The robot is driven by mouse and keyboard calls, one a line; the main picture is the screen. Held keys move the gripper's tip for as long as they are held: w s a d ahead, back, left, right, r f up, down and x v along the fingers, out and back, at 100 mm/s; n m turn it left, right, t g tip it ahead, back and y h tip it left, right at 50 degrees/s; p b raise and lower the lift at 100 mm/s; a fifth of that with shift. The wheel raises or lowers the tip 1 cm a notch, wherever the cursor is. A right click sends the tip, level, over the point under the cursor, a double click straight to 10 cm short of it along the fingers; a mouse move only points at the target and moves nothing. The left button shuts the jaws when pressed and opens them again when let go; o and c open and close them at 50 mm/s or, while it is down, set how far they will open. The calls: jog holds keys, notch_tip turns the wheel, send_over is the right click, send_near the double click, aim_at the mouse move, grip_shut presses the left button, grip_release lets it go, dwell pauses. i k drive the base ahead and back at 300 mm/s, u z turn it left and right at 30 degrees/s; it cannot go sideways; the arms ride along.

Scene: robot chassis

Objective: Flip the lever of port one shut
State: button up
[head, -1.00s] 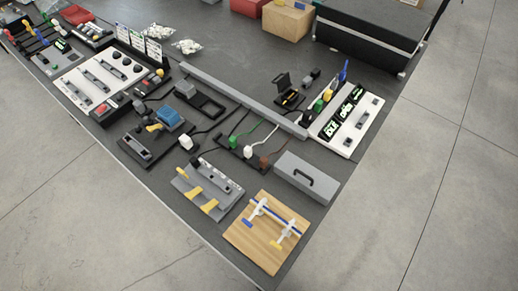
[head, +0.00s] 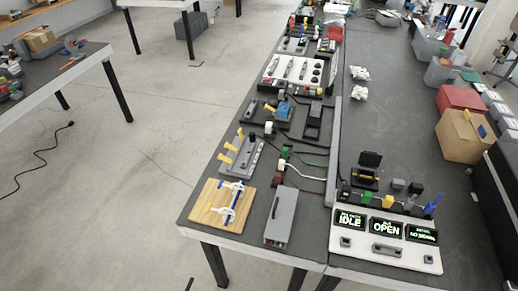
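A grey block with yellow levers (head: 240,156) sits near the left edge of the long dark bench. No label for port one is readable, so I cannot tell which lever belongs to it. In front of it, a wooden board (head: 208,217) carries white fittings with a blue bar (head: 232,187) and small yellow and blue ends. A white panel (head: 385,255) at the near right has screens; one reads "IDLE" and the middle one (head: 386,228) reads "OPEN". My gripper is not in view.
A grey box with a handle (head: 281,215) stands right of the board. A long grey rail (head: 333,140) runs along the bench. Cardboard (head: 464,137) and red boxes (head: 459,99) stand at the right. Open floor (head: 120,190) lies left of the bench.

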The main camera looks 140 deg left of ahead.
aim_at(240, 132)
jog(key=z, duration=3.6)
jog(key=k, duration=1.15)
jog(key=z, duration=1.4)
